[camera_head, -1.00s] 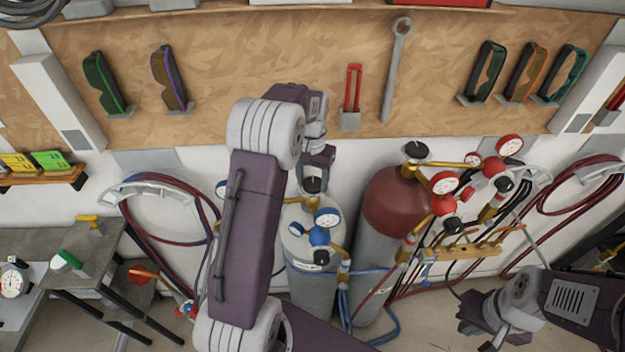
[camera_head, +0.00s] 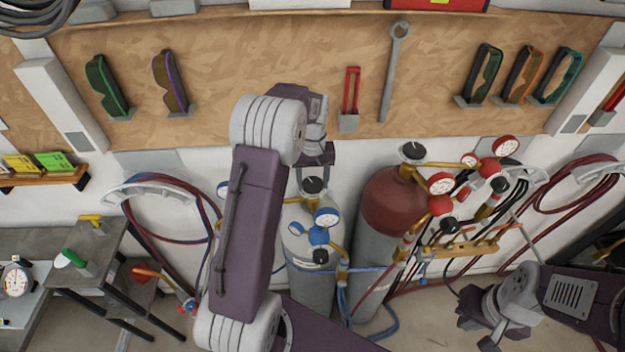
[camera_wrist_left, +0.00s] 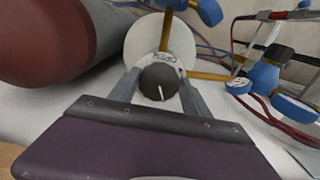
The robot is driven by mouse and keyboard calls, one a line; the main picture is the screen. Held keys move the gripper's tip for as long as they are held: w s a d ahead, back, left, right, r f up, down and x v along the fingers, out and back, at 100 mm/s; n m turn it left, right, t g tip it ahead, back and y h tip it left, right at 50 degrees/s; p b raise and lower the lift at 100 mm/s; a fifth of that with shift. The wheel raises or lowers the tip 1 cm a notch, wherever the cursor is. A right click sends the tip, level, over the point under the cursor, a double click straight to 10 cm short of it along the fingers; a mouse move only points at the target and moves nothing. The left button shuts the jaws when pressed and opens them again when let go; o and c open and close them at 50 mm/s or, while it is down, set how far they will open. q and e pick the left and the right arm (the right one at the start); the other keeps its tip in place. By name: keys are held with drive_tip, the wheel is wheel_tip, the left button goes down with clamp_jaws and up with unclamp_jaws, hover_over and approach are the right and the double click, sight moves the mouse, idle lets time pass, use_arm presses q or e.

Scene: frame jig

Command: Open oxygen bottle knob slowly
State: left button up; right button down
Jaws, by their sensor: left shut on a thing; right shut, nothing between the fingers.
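The grey oxygen bottle (camera_head: 308,285) with blue regulator gauges (camera_head: 326,217) stands left of the red-topped bottle. Its black knob (camera_head: 313,186) sits on top; the left wrist view shows the knob (camera_wrist_left: 159,82) from above with a white line on it. My left gripper (camera_wrist_left: 161,90) is shut on the knob, one finger on each side. In the head view the left gripper (camera_head: 315,172) reaches down onto the knob, partly hidden by my arm. My right arm is low at the right edge; its fingertips are not visible.
The red-topped bottle (camera_head: 390,205) with red gauges stands close on the right. Blue and red hoses hang around both bottles. A grey workbench (camera_head: 100,243) is at the left. A tool board with goggles and a wrench (camera_head: 395,72) is behind.

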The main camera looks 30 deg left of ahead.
sight(313, 182)
use_arm(q)
drive_tip(key=shift+w+a+r, duration=0.1)
drive_tip(key=shift+w, duration=0.05)
idle(0.3)
drive_tip(key=o, duration=1.4)
drive_tip(key=shift+w, duration=0.1)
wheel_tip(313, 182, up, 9)
drive_tip(key=shift+a+f+b, duration=0.1)
drive_tip(key=shift+b, duration=0.7)
